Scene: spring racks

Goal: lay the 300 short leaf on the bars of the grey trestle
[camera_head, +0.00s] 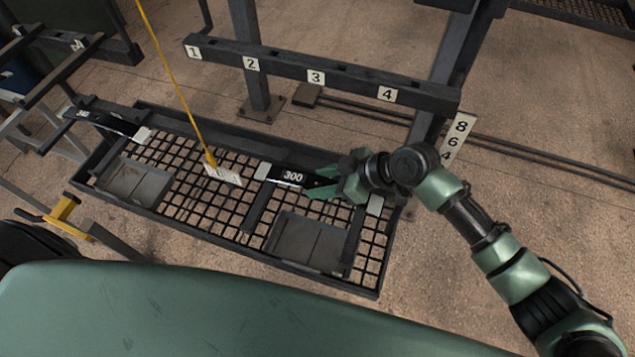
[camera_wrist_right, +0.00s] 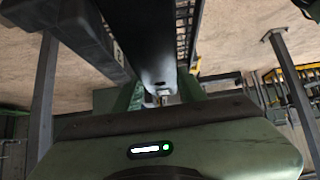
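The 300 short leaf (camera_head: 293,177) is a black strip with pale ends and a white "300" label. It lies level over the right half of the grid-floored rack (camera_head: 190,228), and I cannot tell whether it touches its bars. My right gripper (camera_head: 322,182) is at the leaf, its green fingers on either side of the strip. In the right wrist view a dark strip (camera_wrist_right: 145,45) runs between the fingers (camera_wrist_right: 160,92). Whether they press on it is unclear. My left gripper is not in view. I cannot tell for sure which frame is the grey trestle.
Another black leaf (camera_head: 105,122) lies at the rack's left end. A dark beam (camera_head: 350,82) numbered 1 to 4 stands behind. A yellow line (camera_head: 175,80) hangs down to a pale tag (camera_head: 222,175). A dark frame with bars (camera_head: 75,45) stands at upper left.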

